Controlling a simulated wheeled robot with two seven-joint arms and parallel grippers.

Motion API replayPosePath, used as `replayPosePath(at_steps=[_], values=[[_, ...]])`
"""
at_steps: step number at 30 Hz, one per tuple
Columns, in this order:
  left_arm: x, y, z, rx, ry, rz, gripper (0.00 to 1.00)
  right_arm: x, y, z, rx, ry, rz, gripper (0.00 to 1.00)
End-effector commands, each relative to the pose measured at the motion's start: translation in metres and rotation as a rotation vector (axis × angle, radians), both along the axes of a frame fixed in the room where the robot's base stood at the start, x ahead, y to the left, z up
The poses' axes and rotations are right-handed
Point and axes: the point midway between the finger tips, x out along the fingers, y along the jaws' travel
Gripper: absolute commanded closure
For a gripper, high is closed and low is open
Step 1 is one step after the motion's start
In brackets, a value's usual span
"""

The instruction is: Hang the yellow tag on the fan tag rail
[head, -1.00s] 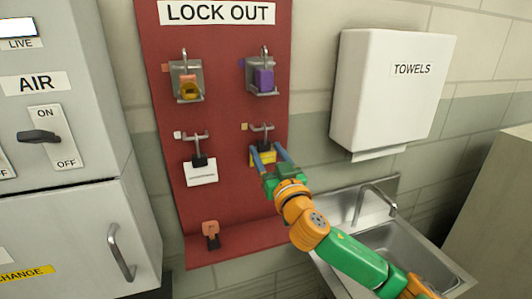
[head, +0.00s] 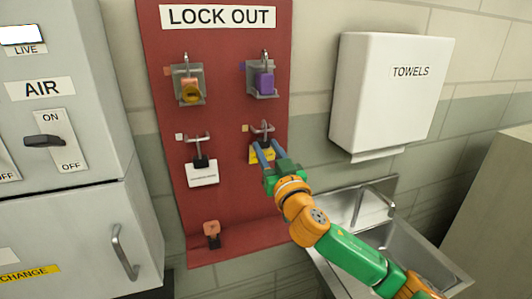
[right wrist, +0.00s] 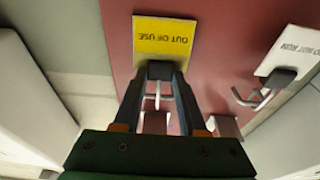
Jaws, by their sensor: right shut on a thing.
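The yellow tag (head: 256,155) is at the lower right rail (head: 262,129) of the red board, with my right gripper (head: 267,147) in front of it. In the right wrist view the yellow tag (right wrist: 163,38) reads "OUT OF USE", upside down. My right gripper (right wrist: 160,75) is shut on the dark clip at the tag's edge. The metal rail (right wrist: 157,97) shows between the fingers. I cannot tell whether the clip still sits on the rail. No label legibly marks the fan tag rail. My left gripper is not in view.
A white tag (head: 202,173) hangs on the lower left rail (head: 196,138). A towel box (head: 385,95) and sink (head: 385,235) are at right.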

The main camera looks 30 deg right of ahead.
Motion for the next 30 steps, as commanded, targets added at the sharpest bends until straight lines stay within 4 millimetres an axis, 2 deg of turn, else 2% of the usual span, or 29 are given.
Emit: replayPosePath(at_steps=[1, 7, 11, 30], values=[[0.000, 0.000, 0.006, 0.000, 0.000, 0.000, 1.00, 0.000, 0.000, 0.007, -0.001, -0.003, -0.001, 1.00], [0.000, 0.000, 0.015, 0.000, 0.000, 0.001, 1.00, 0.000, -0.001, 0.018, 0.001, -0.004, -0.002, 1.00], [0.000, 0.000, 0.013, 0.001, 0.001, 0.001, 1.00, -0.003, 0.000, 0.017, 0.000, -0.004, -0.002, 1.00], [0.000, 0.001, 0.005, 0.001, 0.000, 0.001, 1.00, -0.047, 0.011, 0.014, 0.000, -0.001, 0.000, 1.00]])
